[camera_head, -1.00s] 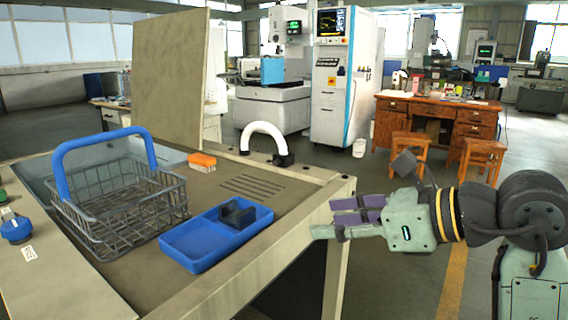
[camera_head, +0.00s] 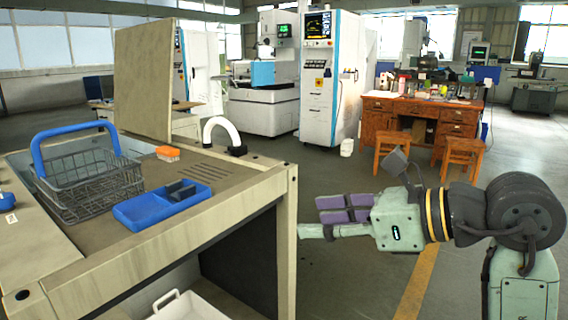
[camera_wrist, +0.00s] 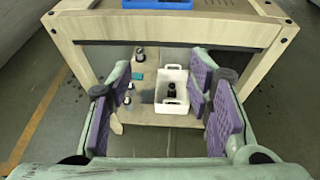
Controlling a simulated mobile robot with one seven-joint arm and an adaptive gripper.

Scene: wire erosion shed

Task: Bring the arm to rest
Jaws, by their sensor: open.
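My gripper (camera_head: 322,217) is open and empty, with purple finger pads. In the head view it points left, in the air to the right of the bench's corner. In the wrist view my gripper (camera_wrist: 165,120) has its fingers spread wide, with the bench (camera_wrist: 90,28) in front of them. No object is between the pads as far as the views show. My arm stretches to the right edge of the head view.
On the bench (camera_head: 225,205) stand a wire basket (camera_head: 95,180) with a blue handle, a blue tray (camera_head: 140,212) holding a dark block, and an orange brush (camera_head: 167,153). A white bin (camera_wrist: 173,75) and several small bottles are on the lower shelf. Floor right of the bench is clear.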

